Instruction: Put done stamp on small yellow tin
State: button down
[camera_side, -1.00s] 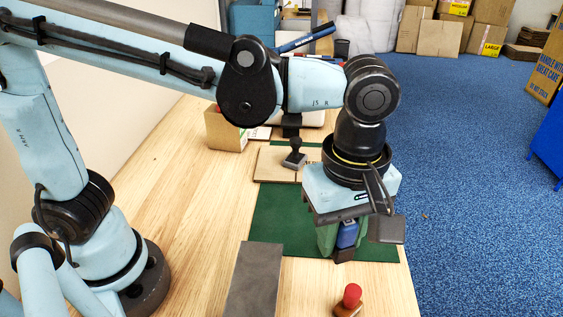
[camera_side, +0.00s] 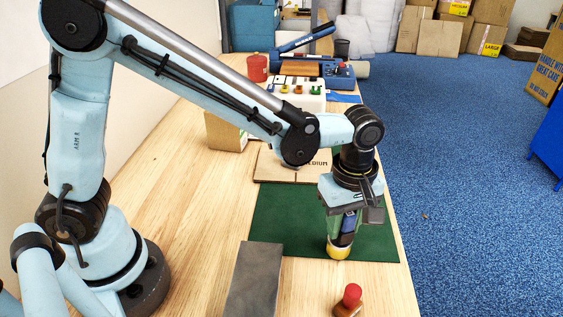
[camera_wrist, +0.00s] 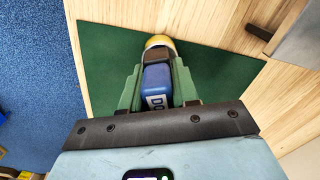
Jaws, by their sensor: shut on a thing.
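The stamp also shows between the green fingers in the side view (camera_side: 348,222). Its dark base points down over the small yellow tin (camera_side: 338,252). The tin stands on the green mat (camera_side: 285,225), and its top is mostly covered by the stamp. In the wrist view the tin (camera_wrist: 158,40) shows just beyond the stamp's base. Base and tin look touching or nearly so; I cannot tell which.
A red-handled stamp (camera_side: 351,296) and a grey slab (camera_side: 254,278) lie nearer the camera. A flat carton (camera_side: 272,166) lies behind the mat. A white rack (camera_side: 296,92) with coloured pieces and an open box (camera_side: 224,132) stand further back. The mat's left part is clear.

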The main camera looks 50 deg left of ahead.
jog(key=shift+f, duration=0.25)
jog(key=shift+f, duration=0.1)
jog(key=c, duration=0.8)
grip_release()
jog(key=shift+c, duration=0.2)
notch_tip(320, 180, up, 12)
jog(key=shift+r, duration=0.1)
jog(key=s+a+f+m+t, duration=0.1)
jog(key=s+a+m+t, duration=0.2)
jog(key=a+m, duration=0.3)
jog(key=s+a+f+m+t, duration=0.2)
jog(key=a+m, duration=0.5)
jog(key=a, duration=0.5)
jog(key=shift+s+a+m+t, duration=0.15)
jog(key=shift+s+m+t, duration=0.15)
jog(key=shift+s+t, duration=0.6)
